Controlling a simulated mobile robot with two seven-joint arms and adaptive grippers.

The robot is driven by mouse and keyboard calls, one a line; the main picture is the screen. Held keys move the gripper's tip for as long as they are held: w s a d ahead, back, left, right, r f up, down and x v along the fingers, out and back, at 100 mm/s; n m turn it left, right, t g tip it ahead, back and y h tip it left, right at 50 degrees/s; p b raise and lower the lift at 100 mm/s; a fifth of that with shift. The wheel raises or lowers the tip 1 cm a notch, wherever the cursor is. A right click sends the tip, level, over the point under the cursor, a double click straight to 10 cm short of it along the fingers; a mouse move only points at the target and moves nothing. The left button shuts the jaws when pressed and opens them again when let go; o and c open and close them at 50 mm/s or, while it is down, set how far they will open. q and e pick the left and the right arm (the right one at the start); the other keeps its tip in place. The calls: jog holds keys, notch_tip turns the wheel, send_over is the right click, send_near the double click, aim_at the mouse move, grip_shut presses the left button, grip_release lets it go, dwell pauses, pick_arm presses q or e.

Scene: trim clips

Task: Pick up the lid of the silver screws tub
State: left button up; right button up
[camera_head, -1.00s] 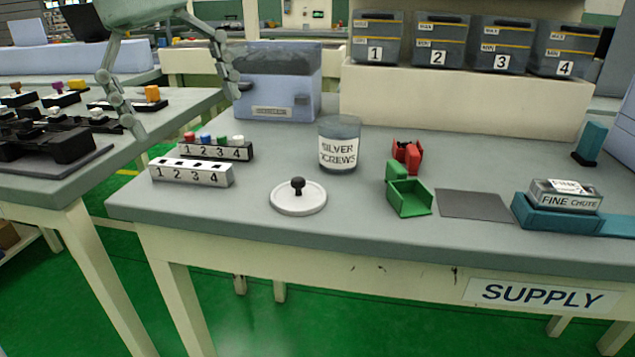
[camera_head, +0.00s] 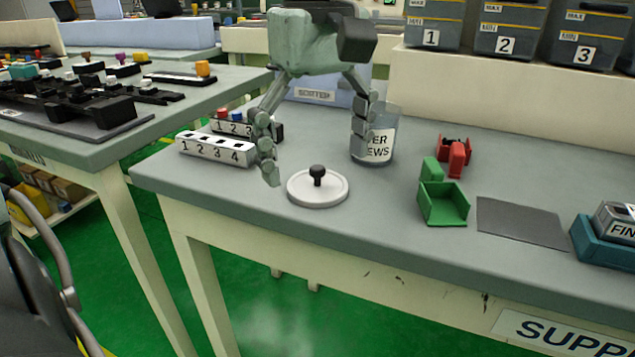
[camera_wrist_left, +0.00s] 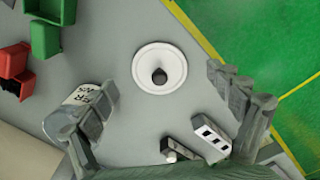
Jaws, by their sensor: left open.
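The lid (camera_head: 328,190), a white disc with a black knob, lies flat on the table, knob up, and also shows in the left wrist view (camera_wrist_left: 145,62). The clear silver screws tub (camera_head: 384,150) stands upright behind it to the right, without the lid on it; a finger of my left gripper covers part of its label. In the left wrist view the tub (camera_wrist_left: 62,122) is at the left. My left gripper (camera_head: 315,158) is open and empty, fingers pointing down, above and slightly behind the lid; the fingers (camera_wrist_left: 168,108) are apart and not touching the knob. My right gripper is not in view.
Numbered racks (camera_head: 215,150) stand close to the left finger. A green bin (camera_head: 443,204), a red part (camera_head: 456,155) and a grey mat (camera_head: 521,222) are to the right. A blue box stands behind my gripper. The table's front edge is just in front of the lid.

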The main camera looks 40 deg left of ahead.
pick_arm(q)
jog(key=shift+f, duration=0.85)
jog(key=c, duration=1.2)
jog(key=shift+c, duration=0.2)
